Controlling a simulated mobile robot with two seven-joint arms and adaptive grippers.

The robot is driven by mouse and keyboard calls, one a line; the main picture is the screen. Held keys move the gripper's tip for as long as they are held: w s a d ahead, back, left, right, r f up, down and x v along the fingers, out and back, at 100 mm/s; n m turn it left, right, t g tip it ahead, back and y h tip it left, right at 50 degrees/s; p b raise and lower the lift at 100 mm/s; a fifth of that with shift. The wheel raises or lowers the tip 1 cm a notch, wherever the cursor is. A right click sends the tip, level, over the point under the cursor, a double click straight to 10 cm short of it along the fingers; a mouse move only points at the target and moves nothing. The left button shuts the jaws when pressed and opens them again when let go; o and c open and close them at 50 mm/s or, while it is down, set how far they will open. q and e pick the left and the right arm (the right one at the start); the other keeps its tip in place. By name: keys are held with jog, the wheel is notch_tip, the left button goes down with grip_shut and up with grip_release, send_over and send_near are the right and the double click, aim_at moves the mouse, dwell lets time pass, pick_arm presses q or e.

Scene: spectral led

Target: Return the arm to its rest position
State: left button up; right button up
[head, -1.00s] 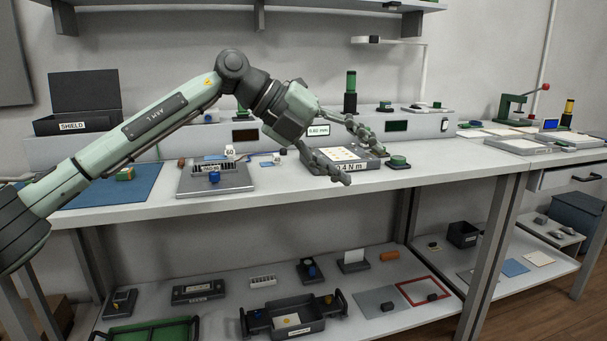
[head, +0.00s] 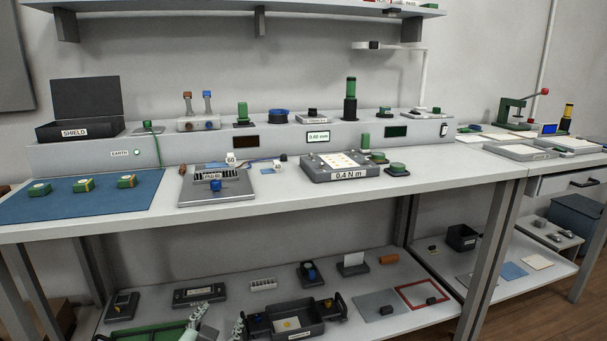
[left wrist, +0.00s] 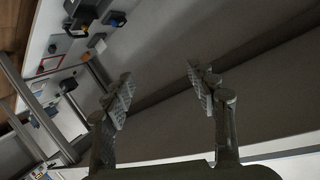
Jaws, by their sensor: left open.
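My left gripper (head: 218,319) shows only at the bottom edge of the head view, below the tabletop level, with its pale green fingers spread in front of the lower shelf. The rest of the left arm is out of that view. In the left wrist view the gripper (left wrist: 160,80) is open, with its two fingers wide apart and nothing between them. My right gripper is in neither view.
The workbench top (head: 330,199) is clear of my arm. It bears a blue mat (head: 75,206) with several green parts, a PADS block (head: 217,197) and a 0.4 N m tray (head: 341,174). A black tray (head: 290,324) stands on the lower shelf close to the gripper.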

pick_arm(q)
jog(key=s+a+f+n+g, duration=0.1)
jog(key=s+a+f+g, duration=0.2)
jog(key=s+f, duration=0.3)
jog(key=s+a+f+n+g+y, duration=0.1)
jog(key=s+a+f+g, duration=0.1)
jog(key=s+f, duration=0.5)
jog(key=s+a+f+n+g, duration=0.1)
jog(key=s+a+f+g, duration=0.2)
jog(key=s, duration=1.2)
notch_tip(320, 180, down, 3)
jog(key=shift+s+a+f+g+p, duration=0.15)
jog(key=shift+s+a+g+p, duration=0.2)
jog(key=shift+g, duration=0.75)
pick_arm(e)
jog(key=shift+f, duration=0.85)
